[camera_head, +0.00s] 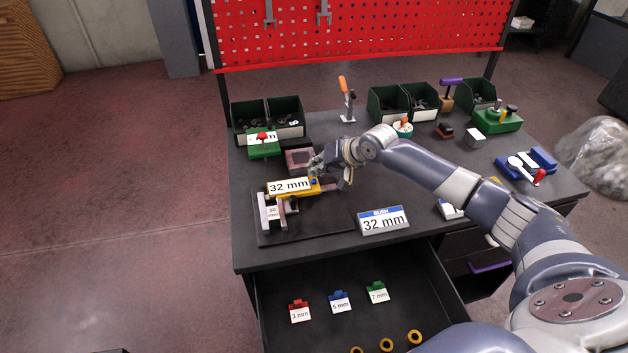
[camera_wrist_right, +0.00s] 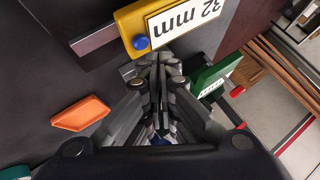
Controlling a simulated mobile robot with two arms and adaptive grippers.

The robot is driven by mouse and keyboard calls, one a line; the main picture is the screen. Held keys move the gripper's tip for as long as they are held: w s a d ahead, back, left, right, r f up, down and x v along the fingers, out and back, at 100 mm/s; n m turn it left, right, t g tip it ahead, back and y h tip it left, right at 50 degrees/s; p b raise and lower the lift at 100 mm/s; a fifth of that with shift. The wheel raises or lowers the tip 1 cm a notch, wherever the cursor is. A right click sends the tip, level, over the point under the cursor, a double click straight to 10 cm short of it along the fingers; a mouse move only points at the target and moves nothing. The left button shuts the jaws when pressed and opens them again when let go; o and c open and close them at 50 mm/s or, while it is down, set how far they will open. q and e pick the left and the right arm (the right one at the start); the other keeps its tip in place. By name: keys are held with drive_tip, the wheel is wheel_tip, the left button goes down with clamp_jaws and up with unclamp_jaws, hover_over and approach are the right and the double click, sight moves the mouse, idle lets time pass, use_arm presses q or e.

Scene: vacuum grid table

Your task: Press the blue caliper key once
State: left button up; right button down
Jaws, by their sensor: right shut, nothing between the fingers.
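The yellow caliper (camera_head: 303,193) shows "32 mm" on its white display and lies across the dark plate on the bench. Its blue key (camera_head: 314,181) is at the right end of the display. In the right wrist view the blue key (camera_wrist_right: 141,43) sits at a corner of the yellow housing (camera_wrist_right: 130,18). My right gripper (camera_head: 317,165) is shut and empty, just behind the key in the head view. In the right wrist view its fingertips (camera_wrist_right: 159,62) are close beside and below the key; I cannot tell whether they touch. My left gripper is not in view.
A "BUSH 32 mm" card (camera_head: 383,221) stands in front on the bench. Green bins (camera_head: 268,109) line the back. A green box with a red top (camera_head: 264,147) is behind the caliper. An open drawer (camera_head: 390,265) holds tagged pieces and yellow rings.

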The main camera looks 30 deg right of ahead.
idle(0.5)
drive_tip(key=shift+f, duration=0.35)
drive_tip(key=shift+f, duration=0.55)
idle(0.8)
drive_tip(key=shift+r, duration=0.15)
drive_tip(key=shift+r+p, duration=0.7)
drive_tip(key=shift+p, duration=0.35)
